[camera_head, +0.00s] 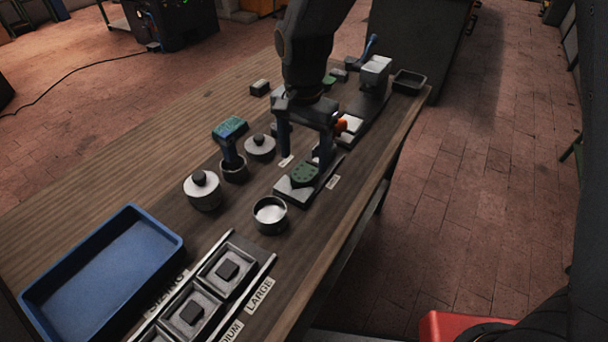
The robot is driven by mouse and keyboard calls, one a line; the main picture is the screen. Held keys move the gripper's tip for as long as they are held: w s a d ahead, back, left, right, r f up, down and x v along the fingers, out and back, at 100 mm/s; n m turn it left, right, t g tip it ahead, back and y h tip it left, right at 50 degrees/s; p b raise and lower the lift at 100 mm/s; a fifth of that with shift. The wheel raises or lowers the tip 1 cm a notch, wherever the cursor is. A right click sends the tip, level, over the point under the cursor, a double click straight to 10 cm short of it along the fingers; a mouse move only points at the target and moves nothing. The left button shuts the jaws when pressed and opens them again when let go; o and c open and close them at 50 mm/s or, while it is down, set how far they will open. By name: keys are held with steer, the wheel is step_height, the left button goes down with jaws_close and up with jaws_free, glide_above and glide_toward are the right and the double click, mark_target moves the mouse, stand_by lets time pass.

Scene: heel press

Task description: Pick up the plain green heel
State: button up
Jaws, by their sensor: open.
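My gripper (303,158) points down over the bench, with its two dark blue fingers apart and nothing seen between them. A green heel-shaped piece (304,175) with small dark marks on top sits on a pale block on a dark plate, just in front of the fingers. A second green piece (329,82) lies farther back beside my arm. It is small and partly hidden, so I cannot tell whether its top is plain. Contact between the fingers and either piece does not show.
Two lidded pots (202,192) (259,147), an open round tin (270,214) and a teal-topped brush-like tool (230,129) stand nearby. A blue tray (103,272) and sizing rack (208,291) are at the front. An orange part (341,125) and a grey press-like block (376,72) stand behind.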

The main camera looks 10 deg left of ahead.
mark_target(304, 172)
steer(key=shift+w+f+p, duration=0.2)
steer(key=shift+f+p, duration=0.45)
steer(key=shift+f, duration=1.95)
steer(key=c, duration=1.2)
